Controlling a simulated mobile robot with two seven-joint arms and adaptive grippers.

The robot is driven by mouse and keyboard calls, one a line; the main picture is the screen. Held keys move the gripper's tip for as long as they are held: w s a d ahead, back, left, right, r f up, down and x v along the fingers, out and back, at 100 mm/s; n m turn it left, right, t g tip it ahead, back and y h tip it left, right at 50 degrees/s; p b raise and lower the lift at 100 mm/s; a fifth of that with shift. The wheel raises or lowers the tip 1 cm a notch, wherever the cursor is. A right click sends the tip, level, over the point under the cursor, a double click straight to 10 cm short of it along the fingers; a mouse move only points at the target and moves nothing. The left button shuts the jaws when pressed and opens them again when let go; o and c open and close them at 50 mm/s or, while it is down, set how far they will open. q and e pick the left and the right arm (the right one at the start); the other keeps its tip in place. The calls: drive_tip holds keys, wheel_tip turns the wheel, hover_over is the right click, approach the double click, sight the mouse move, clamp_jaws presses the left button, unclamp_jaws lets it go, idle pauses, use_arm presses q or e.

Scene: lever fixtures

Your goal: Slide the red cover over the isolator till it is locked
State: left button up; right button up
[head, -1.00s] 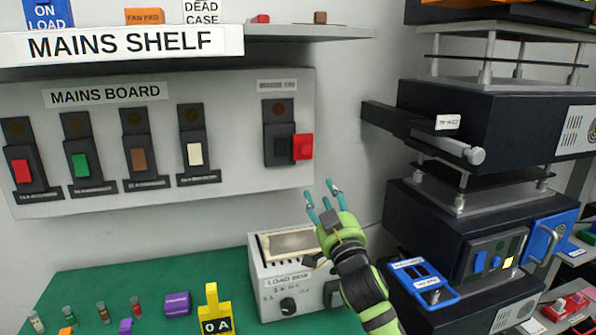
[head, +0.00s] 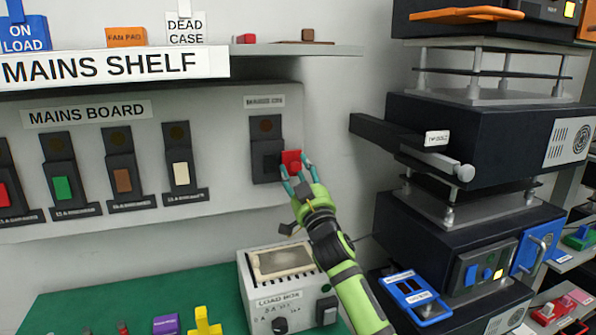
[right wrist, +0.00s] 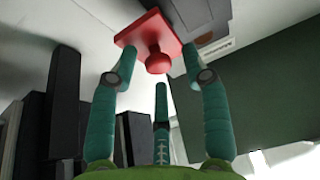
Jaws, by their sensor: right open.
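The red cover (head: 291,160) sits at the right side of the dark isolator (head: 263,148) on the mains board, beside its lower half. In the right wrist view the cover (right wrist: 146,32) is a red plate with a round knob facing me. My right gripper (head: 298,172) is at the cover, its teal fingers open around the cover's knob. In the right wrist view the fingers (right wrist: 150,75) stand apart on either side of the knob, with a gap to it. Whether they touch the plate's edges I cannot tell. My left gripper is not in view.
Several switches in a row, with a white one (head: 181,170) nearest, are left of the isolator. The mains shelf (head: 300,49) juts out above. A dark stack of equipment (head: 470,130) is at the right.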

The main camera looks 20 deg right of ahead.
drive_tip(key=c, duration=0.7)
clamp_jaws()
drive_tip(key=a+b, duration=0.1)
drive_tip(key=a, duration=0.1)
drive_tip(key=a+b, duration=0.1)
drive_tip(key=a, duration=0.2)
drive_tip(key=shift+s+r, duration=0.15)
drive_tip(key=o, duration=0.7)
unclamp_jaws()
drive_tip(key=shift+a, duration=0.15)
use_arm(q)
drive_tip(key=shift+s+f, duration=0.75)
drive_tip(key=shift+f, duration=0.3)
use_arm(e)
drive_tip(key=shift+a, duration=0.1)
drive_tip(key=shift+f, duration=0.2)
